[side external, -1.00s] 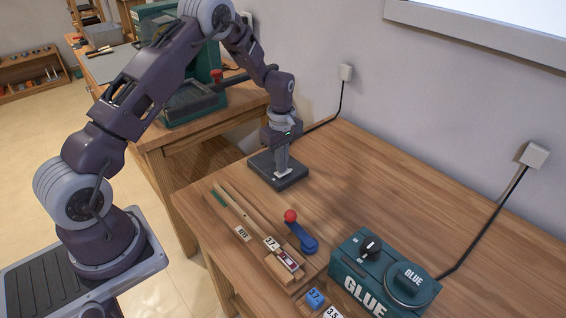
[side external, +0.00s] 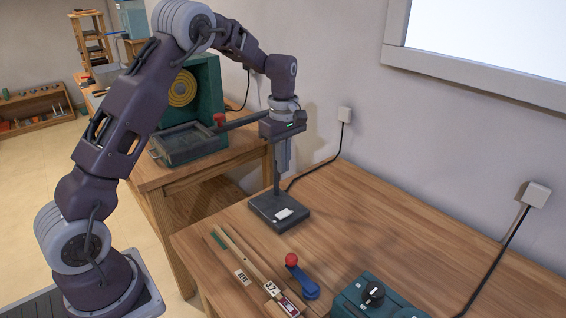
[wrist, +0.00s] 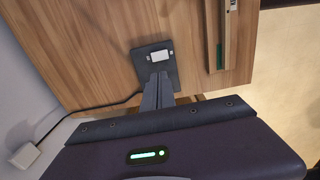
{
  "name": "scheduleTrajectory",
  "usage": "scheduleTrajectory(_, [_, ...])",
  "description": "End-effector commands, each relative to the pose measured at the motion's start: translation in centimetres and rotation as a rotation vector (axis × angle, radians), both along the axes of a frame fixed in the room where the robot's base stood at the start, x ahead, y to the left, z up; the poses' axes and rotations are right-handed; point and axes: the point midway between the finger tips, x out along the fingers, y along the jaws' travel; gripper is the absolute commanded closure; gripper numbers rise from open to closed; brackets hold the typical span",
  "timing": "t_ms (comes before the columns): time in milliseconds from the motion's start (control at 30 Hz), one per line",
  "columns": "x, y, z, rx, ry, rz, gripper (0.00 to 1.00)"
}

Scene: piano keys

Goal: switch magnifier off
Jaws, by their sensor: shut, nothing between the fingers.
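The magnifier's dark square base (side external: 262,208) stands on the wooden bench, with a pale rocker switch (side external: 284,214) on its top. A thin dark post rises from the base behind my gripper; the lens is not clearly visible. My gripper (side external: 285,172) is shut and empty, pointing down, a clear gap above the switch. In the wrist view the shut fingers (wrist: 161,76) reach over the base (wrist: 140,66), just short of the pale switch (wrist: 160,56). I cannot tell which way the switch is tipped or whether a lamp is lit.
A black cord runs from the base to a wall socket (side external: 344,115). A green machine (side external: 200,90) stands on the bench behind.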

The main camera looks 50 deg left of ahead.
Motion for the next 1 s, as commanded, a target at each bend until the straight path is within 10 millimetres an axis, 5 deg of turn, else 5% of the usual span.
scheduleTrajectory(567, [-0.9,-0.3,-0.5,0.000,0.021,0.001,1.00])
scheduleTrajectory(1000, [-1.1,-0.2,-9.2,-0.001,0.024,0.002,1.00])
